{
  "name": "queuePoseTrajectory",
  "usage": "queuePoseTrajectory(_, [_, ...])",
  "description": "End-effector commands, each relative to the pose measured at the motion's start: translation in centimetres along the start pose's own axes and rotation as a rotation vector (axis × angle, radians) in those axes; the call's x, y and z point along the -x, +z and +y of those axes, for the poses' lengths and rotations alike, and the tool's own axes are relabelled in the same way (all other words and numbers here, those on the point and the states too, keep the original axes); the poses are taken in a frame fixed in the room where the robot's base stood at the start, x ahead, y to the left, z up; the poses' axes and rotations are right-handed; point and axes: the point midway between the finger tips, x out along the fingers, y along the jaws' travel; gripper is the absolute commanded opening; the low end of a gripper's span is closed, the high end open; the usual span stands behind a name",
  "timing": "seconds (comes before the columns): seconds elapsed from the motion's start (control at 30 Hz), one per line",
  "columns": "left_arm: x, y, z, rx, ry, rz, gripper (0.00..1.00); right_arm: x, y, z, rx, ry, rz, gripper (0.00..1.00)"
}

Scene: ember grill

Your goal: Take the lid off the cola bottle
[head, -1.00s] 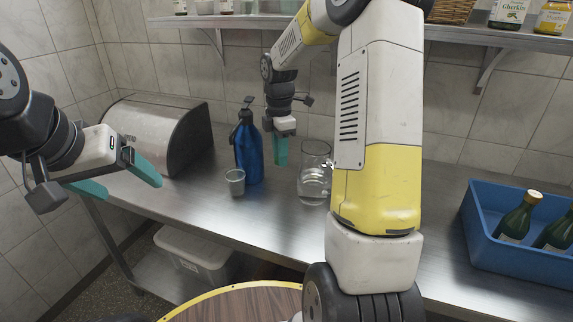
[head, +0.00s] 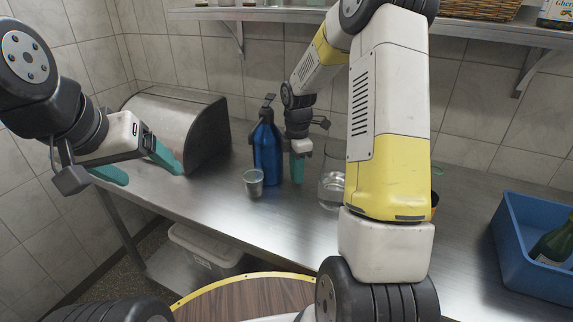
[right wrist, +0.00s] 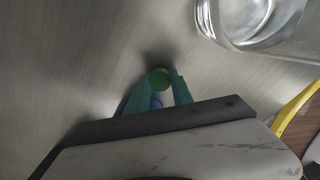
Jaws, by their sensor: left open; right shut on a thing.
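I cannot make out a bottle that is clearly cola. My right gripper (head: 298,172) points down over the steel counter, just right of a blue bottle (head: 267,155) with a dark top. In the right wrist view its teal fingers (right wrist: 160,88) are shut on a small round green thing (right wrist: 160,78). I cannot tell whether that is a lid. A bluish shape (right wrist: 156,101) shows between the fingers below it, unclear. My left gripper (head: 150,168) is open and empty, in front of a rounded metal box.
A small metal cup (head: 253,183) stands front-left of the blue bottle. A clear glass vessel (head: 331,190) stands close right of my right gripper and shows in the right wrist view (right wrist: 250,22). A blue crate (head: 515,240) at right holds a dark green bottle (head: 553,245).

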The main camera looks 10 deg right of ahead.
Motion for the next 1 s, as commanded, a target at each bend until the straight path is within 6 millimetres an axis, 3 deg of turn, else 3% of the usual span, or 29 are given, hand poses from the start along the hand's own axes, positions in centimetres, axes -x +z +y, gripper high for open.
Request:
queuePoseTrajectory(0.1, [0.0, 0.0, 0.0, 0.0, 0.0, 0.0, 0.8, -1.4, 0.0, 0.0, 0.0, -0.001, 0.0, 0.0])
queuePoseTrajectory(0.43, [0.0, 0.0, 0.0, 0.0, 0.0, 0.0, 0.8, -1.7, 0.0, 0.0, 0.0, 0.001, 0.0, 0.0])
queuePoseTrajectory(0.47, [0.0, 0.0, 0.0, 0.0, 0.0, 0.0, 0.8, -1.7, 0.0, 0.0, 0.0, 0.001, -0.001, 0.3])
queuePoseTrajectory(0.57, [0.0, 0.0, 0.0, 0.0, 0.0, 0.0, 0.8, -1.7, 0.0, 0.0, 0.0, 0.001, -0.001, 0.49])
queuePoseTrajectory(0.87, [0.0, 0.0, 0.0, 0.0, 0.0, 0.0, 0.8, -1.6, 0.0, 0.0, 0.0, 0.001, -0.001, 0.49])
queuePoseTrajectory(1.0, [0.0, 0.0, 0.0, 0.0, 0.0, 0.0, 0.8, -0.7, 0.0, 0.1, 0.0, 0.003, -0.001, 0.49])
